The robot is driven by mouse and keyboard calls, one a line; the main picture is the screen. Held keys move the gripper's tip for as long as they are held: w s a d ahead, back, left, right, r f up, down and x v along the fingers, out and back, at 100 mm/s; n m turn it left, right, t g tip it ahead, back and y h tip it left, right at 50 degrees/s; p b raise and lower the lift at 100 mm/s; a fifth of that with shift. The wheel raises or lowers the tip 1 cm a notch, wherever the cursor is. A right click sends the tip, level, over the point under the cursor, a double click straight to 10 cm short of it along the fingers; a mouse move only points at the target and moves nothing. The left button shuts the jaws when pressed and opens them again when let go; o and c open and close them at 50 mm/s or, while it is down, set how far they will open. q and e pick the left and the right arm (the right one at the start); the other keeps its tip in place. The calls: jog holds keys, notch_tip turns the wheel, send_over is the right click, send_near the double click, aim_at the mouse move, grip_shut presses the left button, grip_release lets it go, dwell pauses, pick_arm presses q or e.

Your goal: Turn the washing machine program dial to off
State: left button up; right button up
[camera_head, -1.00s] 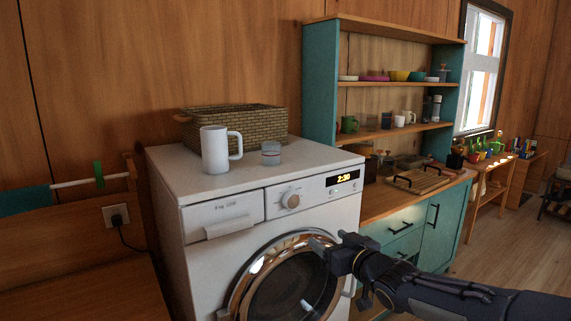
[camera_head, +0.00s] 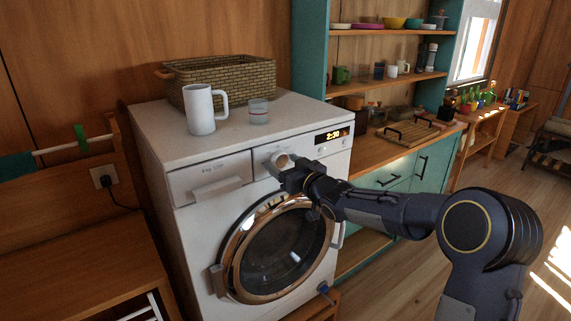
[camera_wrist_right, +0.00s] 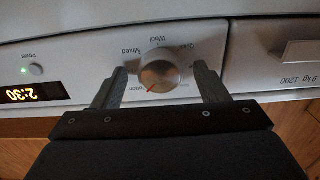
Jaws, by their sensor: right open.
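The white washing machine (camera_head: 190,235) stands against the timber wall. Its round silver program dial (camera_wrist_right: 160,74) sits on the front panel between the drawer and the lit 2:30 display. In the head view the dial (camera_head: 281,159) is partly hidden by my right gripper (camera_head: 280,165). In the right wrist view, which is upside down, my right gripper (camera_wrist_right: 162,80) is open, with one finger on each side of the dial and visible gaps. A red mark on the dial points to the lower left of that picture. My left gripper is not in view.
A white mug (camera_head: 203,110), a glass (camera_head: 259,112) and a woven basket (camera_head: 220,78) stand on the machine's top. The round door (camera_head: 275,255) is shut below the dial. A teal cabinet (camera_head: 405,180) stands to the right. Open floor lies at the right.

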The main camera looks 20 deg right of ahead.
jog(key=c, duration=1)
jog(key=shift+f+n+b, duration=0.1)
jog(key=shift+n+b, duration=0.6)
jog(key=shift+b, duration=0.1)
jog(key=shift+n+b, duration=0.95)
jog(key=shift+n, duration=0.15)
jog(key=n+b, duration=0.1)
jog(key=n, duration=0.2)
jog(key=shift+b, duration=0.4)
jog(key=shift+n+b, duration=0.45)
jog(key=shift+n, duration=0.65)
jog(key=shift+d, duration=0.1)
jog(key=o, duration=1)
